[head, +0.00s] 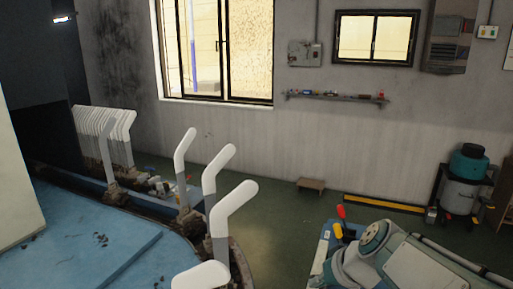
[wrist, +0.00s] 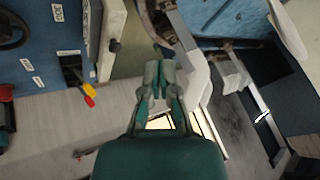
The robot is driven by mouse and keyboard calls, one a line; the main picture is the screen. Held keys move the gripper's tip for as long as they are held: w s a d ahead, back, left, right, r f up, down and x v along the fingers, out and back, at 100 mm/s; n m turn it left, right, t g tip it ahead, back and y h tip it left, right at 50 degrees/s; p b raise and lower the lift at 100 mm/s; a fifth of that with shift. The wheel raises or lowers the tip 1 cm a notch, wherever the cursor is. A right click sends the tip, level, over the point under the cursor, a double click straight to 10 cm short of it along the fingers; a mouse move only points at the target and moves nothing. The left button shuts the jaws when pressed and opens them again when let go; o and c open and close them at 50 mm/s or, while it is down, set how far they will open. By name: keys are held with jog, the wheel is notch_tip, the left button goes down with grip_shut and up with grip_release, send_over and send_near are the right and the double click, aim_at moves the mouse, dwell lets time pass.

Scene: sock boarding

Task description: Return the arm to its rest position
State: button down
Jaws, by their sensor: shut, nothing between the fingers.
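My gripper (wrist: 159,72) shows in the wrist view, with its two fingers together and nothing between them. Its tips are not seen in the head view, where part of my arm fills the lower right corner. White foot-shaped forms stand upright on grey stems along the machine in the head view: one far (head: 183,150), one in the middle (head: 216,168) and one near (head: 235,206). Another white form (head: 200,276) is cut by the bottom edge. In the wrist view a white form (wrist: 196,78) appears just right of the fingers; I cannot tell the gap.
A row of several white forms (head: 108,124) stands at the left. The blue machine top (head: 70,250) fills the lower left. Red and yellow levers (head: 339,230) rise near my arm. A teal-topped canister (head: 465,180) stands at right. Green floor (head: 285,215) is open by the wall.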

jog(key=s+d+h, duration=0.3)
jog(key=s+h, duration=0.1)
jog(key=s, duration=1)
jog(key=shift+s+r+m, duration=0.15)
jog(key=shift+r+m, duration=0.15)
jog(key=shift+r, duration=0.1)
